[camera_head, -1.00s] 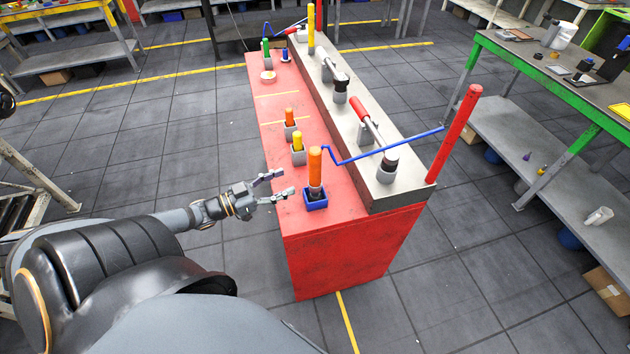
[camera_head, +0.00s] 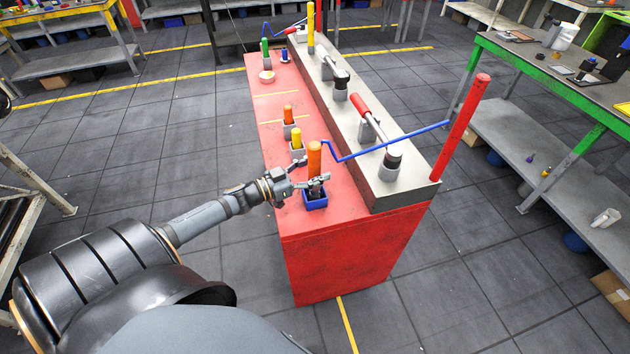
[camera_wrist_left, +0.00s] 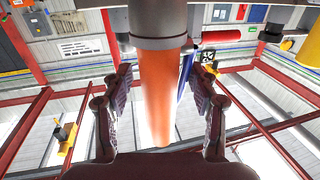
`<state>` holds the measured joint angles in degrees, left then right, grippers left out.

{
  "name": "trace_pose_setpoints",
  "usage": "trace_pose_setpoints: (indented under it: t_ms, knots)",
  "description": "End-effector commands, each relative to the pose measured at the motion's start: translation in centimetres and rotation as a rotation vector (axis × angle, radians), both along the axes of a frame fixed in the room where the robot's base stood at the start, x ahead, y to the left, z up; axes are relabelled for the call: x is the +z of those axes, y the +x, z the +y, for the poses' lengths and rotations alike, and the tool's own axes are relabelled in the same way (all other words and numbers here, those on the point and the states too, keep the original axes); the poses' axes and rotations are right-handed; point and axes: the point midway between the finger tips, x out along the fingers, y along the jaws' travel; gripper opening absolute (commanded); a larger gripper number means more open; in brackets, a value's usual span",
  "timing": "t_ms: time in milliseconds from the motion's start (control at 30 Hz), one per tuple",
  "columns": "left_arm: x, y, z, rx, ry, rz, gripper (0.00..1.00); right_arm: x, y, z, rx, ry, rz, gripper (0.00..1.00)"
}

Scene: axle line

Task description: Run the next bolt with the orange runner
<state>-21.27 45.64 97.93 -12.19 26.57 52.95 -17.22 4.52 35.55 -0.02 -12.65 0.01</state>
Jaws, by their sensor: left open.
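The orange runner (camera_head: 314,158) stands upright in a blue holder (camera_head: 315,201) at the near end of the red bench top. On the grey raised beam, dark-topped cylinders (camera_head: 391,172) stand by red-handled levers (camera_head: 367,115). No bolt can be made out clearly. My right gripper is not in view.
Yellow (camera_head: 297,137) and orange-red (camera_head: 288,115) handled tools stand in grey holders just behind the runner. A blue cranked rod (camera_head: 400,143) crosses above the beam to a red post (camera_head: 461,127). Open floor lies left of the bench.

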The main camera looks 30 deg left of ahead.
Motion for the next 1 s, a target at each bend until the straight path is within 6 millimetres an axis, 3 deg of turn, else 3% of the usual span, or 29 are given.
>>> trace_pose_setpoints:
  t_ms: [167,600,1000]
  knots:
    - [0.04,-0.03,0.01,0.000,0.000,0.000,0.57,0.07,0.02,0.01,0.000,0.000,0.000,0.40]
    - [0.00,-0.06,0.02,0.000,0.000,0.001,0.00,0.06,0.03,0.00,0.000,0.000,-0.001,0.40]
    - [0.21,-0.04,-0.05,-0.002,-0.001,-0.002,0.00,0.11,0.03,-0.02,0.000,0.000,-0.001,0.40]
